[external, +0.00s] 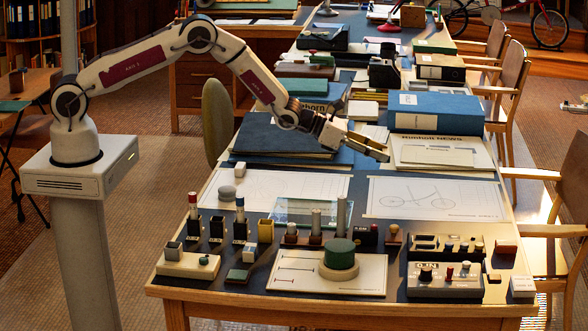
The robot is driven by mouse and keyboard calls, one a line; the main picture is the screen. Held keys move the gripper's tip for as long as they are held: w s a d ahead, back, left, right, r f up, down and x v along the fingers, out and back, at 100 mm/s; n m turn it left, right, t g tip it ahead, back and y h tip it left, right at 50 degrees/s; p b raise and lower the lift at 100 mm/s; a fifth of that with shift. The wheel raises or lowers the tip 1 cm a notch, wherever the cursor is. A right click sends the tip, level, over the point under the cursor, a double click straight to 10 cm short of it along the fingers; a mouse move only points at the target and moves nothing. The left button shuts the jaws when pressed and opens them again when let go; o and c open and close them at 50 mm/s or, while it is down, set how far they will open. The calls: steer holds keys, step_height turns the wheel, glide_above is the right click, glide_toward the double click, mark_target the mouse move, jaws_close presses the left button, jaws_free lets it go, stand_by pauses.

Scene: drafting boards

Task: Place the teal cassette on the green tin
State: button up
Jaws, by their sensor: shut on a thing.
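My gripper (380,152) is raised over the far middle of the table, near the large books and pale sheets. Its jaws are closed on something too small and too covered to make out. A dark green round tin (340,255) sits on a pale round base on a white sheet at the table's front. Its top looks bare. My gripper is well above and behind it, apart from it. No other clear teal cassette shows.
Upright cylinders (341,215) stand behind the tin. Small dark holders (217,228) stand to its left, and a grey control box (444,280) lies to its right. A blue box file (435,112) is at the back right. The drawing sheets (437,198) mid-table are mostly clear.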

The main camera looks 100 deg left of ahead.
steer(key=shift+d, duration=0.1)
steer(key=w+d+r+m+h, duration=0.2)
steer(key=d+r, duration=0.1)
steer(key=d, duration=0.9)
step_height(320, 180, up, 5)
steer(key=m+g+h, duration=0.4)
steer(key=m+h, duration=0.4)
steer(key=h, duration=0.1)
glide_above(336, 243)
steer(key=shift+a+f, duration=0.1)
steer(key=shift+f, duration=0.05)
steer(key=shift+f, duration=3.15)
